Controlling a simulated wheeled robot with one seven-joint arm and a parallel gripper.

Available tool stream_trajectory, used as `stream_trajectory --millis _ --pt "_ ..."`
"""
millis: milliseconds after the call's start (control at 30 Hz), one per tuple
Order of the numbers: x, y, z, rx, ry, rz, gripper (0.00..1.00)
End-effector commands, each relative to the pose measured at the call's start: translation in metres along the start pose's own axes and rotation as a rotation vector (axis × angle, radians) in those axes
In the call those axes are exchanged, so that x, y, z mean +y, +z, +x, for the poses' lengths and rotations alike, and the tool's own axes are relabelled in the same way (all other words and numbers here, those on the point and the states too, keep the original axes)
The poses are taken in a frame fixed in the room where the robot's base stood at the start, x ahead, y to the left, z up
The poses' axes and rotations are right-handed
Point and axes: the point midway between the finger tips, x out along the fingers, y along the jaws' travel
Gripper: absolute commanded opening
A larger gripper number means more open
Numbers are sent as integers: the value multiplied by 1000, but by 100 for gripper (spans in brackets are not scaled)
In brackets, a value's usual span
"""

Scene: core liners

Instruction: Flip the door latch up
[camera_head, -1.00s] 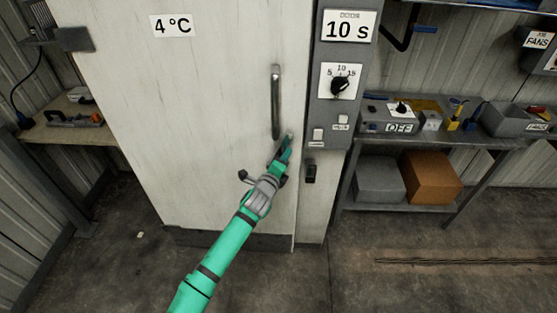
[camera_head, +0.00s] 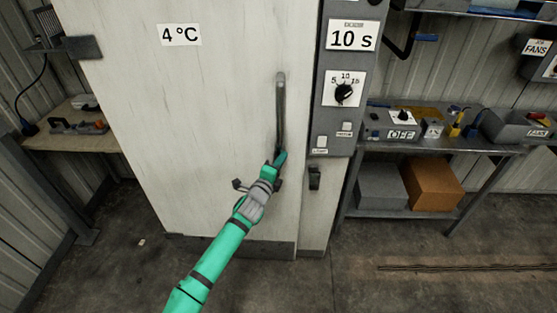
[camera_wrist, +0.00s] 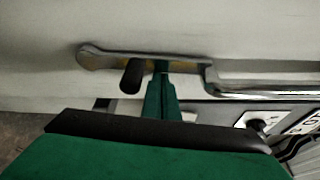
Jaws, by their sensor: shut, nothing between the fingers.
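The pale door (camera_head: 190,120) has a vertical metal handle (camera_head: 281,105), which also shows at the right of the wrist view (camera_wrist: 265,93). In the wrist view a flat metal bar with a rounded end (camera_wrist: 90,52), apparently the latch, runs along the door beside the handle's end. A dark peg (camera_wrist: 132,76) stands out close to it. My gripper (camera_head: 281,156) is shut and empty at the handle's lower end. In the wrist view its green fingers (camera_wrist: 161,75) are at the bar, right of the peg; contact is unclear. My gripper hides this spot in the head view.
A dark fitting (camera_head: 314,178) sits on the post right of the door. Above it is a grey control panel (camera_head: 334,120) with a dial. A workbench (camera_head: 490,152) with boxes below stands at right, and a side shelf (camera_head: 75,138) at left.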

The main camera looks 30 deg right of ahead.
Motion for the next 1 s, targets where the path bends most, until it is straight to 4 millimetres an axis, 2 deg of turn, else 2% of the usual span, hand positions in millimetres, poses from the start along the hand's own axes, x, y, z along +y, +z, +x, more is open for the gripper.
stream_trajectory --millis 33,367,767,1000 --pt "0 6 -1 -8 2 1 0" --pt "0 7 -1 -12 2 2 0" --pt "-1 -25 15 -13 2 -1 0" --pt "-2 -28 -9 -6 1 1 0"
